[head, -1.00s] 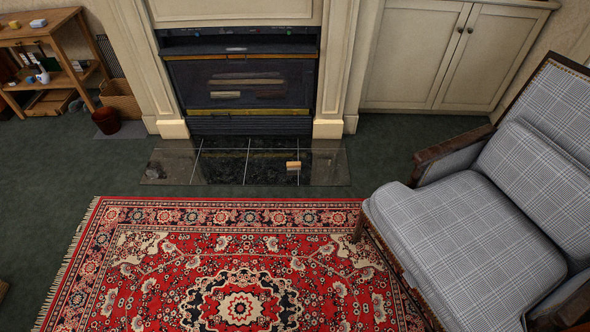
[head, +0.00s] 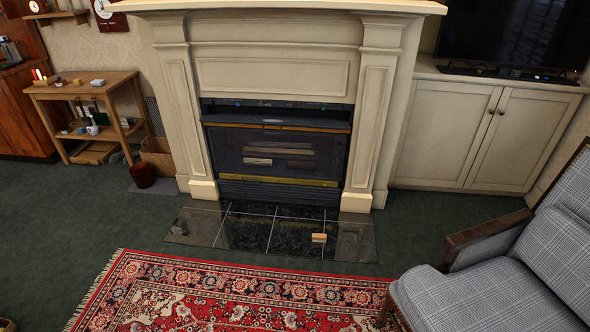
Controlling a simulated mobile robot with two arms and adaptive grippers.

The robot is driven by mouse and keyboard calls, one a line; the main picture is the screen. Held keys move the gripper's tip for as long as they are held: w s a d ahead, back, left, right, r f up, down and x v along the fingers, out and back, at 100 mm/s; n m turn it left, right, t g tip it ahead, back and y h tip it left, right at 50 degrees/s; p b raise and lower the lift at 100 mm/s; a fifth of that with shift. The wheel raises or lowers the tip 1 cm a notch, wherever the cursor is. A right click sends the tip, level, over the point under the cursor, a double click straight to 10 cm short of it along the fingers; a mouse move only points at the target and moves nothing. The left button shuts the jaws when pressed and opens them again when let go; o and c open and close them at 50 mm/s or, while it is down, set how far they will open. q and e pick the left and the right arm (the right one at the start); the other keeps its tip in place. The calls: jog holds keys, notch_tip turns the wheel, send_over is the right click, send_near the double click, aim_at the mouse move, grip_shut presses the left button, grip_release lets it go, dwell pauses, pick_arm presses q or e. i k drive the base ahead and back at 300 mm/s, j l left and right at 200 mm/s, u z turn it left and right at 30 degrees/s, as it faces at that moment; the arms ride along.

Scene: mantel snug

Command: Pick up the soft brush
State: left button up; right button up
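A small block-like object (head: 319,239), orange-tan with a paler part, lies on the dark tiled hearth (head: 262,232) in the head view, right of its middle. It may be the soft brush, but it is too small to tell for sure. Nothing touches it or covers it. Neither of my grippers shows in the head view.
The fireplace (head: 275,160) stands behind the hearth. A red patterned rug (head: 240,300) lies in front, and a plaid armchair (head: 490,290) is at the right. A wooden shelf (head: 85,92) with small items, a dark red pot (head: 142,175) and a box are at the left.

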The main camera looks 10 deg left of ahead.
aim_at(320, 237)
jog(key=i+j+z, duration=0.3)
jog(key=i, duration=0.4)
jog(key=i+j+z, duration=0.3)
jog(key=i+j, duration=0.3)
